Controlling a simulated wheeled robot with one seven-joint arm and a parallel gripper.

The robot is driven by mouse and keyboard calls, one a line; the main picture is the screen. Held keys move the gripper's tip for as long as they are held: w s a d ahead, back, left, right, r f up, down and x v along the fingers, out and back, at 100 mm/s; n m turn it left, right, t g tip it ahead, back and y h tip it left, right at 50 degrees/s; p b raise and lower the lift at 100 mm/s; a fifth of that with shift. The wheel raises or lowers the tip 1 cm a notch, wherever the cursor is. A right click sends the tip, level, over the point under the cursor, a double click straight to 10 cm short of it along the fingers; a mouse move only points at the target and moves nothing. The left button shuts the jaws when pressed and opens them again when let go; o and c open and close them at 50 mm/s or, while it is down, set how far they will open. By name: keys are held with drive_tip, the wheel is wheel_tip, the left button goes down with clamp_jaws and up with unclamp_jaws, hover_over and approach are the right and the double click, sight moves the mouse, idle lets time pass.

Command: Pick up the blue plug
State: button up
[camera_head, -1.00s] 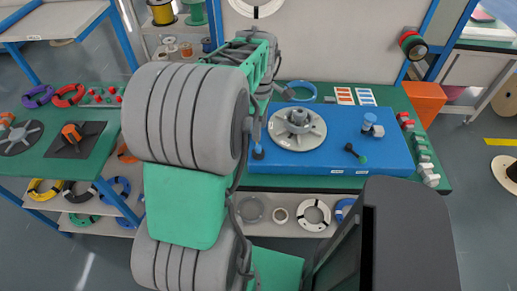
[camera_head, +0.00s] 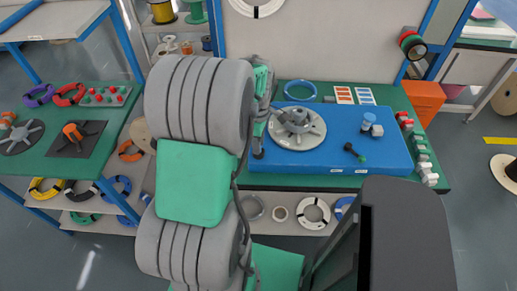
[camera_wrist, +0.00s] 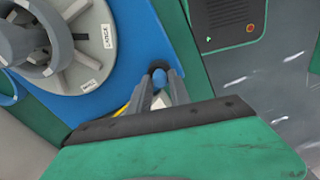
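The blue plug (camera_wrist: 159,78) shows in the wrist view as a small rounded blue top with a dark part beyond it, over the blue board (camera_wrist: 170,35). My gripper (camera_wrist: 160,76) is open, with its two grey fingers on either side of the plug and narrow gaps beside it. In the head view my gripper (camera_head: 258,153) is low at the board's left edge, and the plug is hidden behind it.
A grey round disc (camera_head: 312,138) with a raised hub stands close to the right of my gripper. A light blue cylinder (camera_head: 368,122) and a dark green-tipped piece (camera_head: 354,153) stand farther right. The board's front middle is clear.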

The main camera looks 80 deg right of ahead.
clamp_jaws()
idle(0.3)
drive_tip(key=shift+r, duration=0.3)
wheel_tip(320, 180, up, 2)
drive_tip(key=shift+r, duration=0.2)
drive_tip(key=s+a+r+b, duration=0.2)
drive_tip(key=s+a+r, duration=0.1)
drive_tip(key=a+r, duration=0.7)
drive_tip(key=a, duration=0.3)
drive_tip(key=shift+a, duration=0.35)
